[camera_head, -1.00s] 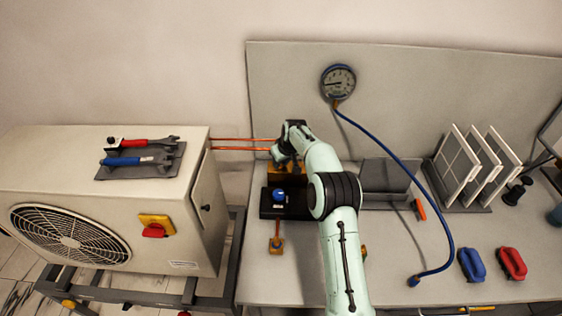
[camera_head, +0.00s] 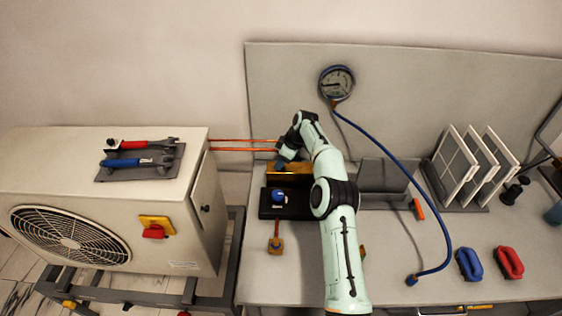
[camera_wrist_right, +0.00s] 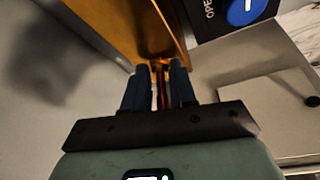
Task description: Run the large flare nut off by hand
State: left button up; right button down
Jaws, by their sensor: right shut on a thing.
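My right gripper (camera_head: 284,161) is at the back of the bench, where two copper pipes (camera_head: 245,145) from the outdoor unit meet the brass block (camera_head: 292,173). In the wrist view its two blue-grey fingers (camera_wrist_right: 159,68) are closed around a narrow copper-coloured piece (camera_wrist_right: 158,80) beside the brass block (camera_wrist_right: 125,25). This piece appears to be the large flare nut, mostly hidden between the fingers. In the head view the nut is hidden by my wrist. My left gripper is out of view.
A black base with a blue knob (camera_head: 278,195) stands just in front of the brass block. The front bench is partly clear.

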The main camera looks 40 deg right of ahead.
jog(key=shift+n, duration=0.5)
jog(key=c, duration=0.9)
grip_release()
jog(key=shift+c, duration=0.2)
jog(key=shift+r, duration=0.1)
